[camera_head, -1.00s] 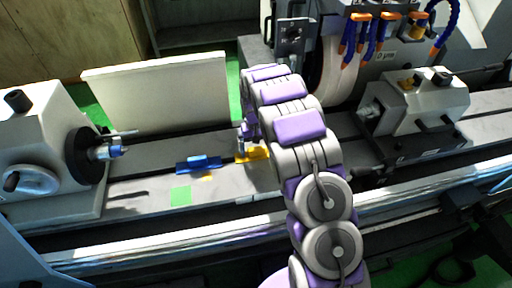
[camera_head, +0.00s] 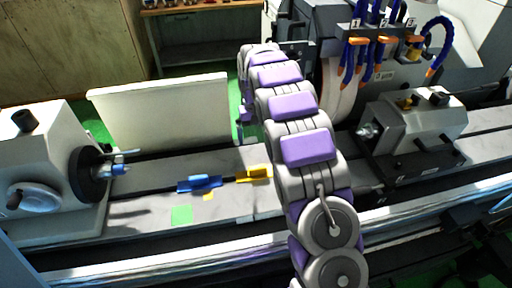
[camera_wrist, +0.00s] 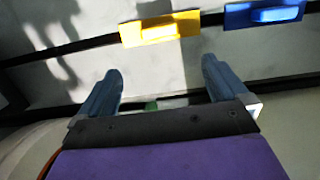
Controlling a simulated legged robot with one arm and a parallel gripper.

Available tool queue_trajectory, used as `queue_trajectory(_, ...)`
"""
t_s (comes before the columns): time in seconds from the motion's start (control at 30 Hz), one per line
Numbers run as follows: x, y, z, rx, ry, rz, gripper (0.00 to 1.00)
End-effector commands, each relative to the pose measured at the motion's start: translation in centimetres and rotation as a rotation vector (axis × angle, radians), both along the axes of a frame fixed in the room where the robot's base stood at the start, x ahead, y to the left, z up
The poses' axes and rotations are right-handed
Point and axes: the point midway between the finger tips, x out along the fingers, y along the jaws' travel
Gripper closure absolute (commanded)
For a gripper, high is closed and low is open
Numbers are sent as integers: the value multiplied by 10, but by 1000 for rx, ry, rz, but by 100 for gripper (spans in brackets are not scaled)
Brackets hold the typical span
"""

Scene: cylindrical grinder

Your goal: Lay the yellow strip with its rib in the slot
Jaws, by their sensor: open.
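The yellow strip (camera_head: 255,173) lies on the grey machine table, in line with the blue strip (camera_head: 198,182) to its left. In the wrist view the yellow strip (camera_wrist: 133,36) has a raised block on top and lies along the dark slot (camera_wrist: 38,54), which shows on both sides of it. Its underside and rib are hidden, so I cannot tell how deep it sits. The blue strip (camera_wrist: 290,13) lies along the same slot line. My gripper (camera_wrist: 161,66) is open and empty, apart from the yellow strip. In the head view my arm hides most of the gripper.
A green patch (camera_head: 181,215) and a small yellow patch (camera_head: 209,197) lie on the table. The white headstock with a dark chuck (camera_head: 90,174) stands left, the tailstock (camera_head: 415,125) right. A white panel (camera_head: 160,112) and the grinding wheel (camera_head: 340,85) stand behind.

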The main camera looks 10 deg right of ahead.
Motion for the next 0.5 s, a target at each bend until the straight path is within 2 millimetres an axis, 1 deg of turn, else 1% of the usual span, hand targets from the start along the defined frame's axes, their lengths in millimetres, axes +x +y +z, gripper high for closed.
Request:
queue_trajectory(0.03, 2, 0, 7, 0, -1, 0, 0)
queue_trajectory(0.2, 3, 0, 20, -1, 2, 0, 0)
queue_trajectory(0.3, 3, 0, 24, -1, 2, 0, 0)
queue_trajectory(0.5, 3, 0, 24, -1, 3, 0, 0)
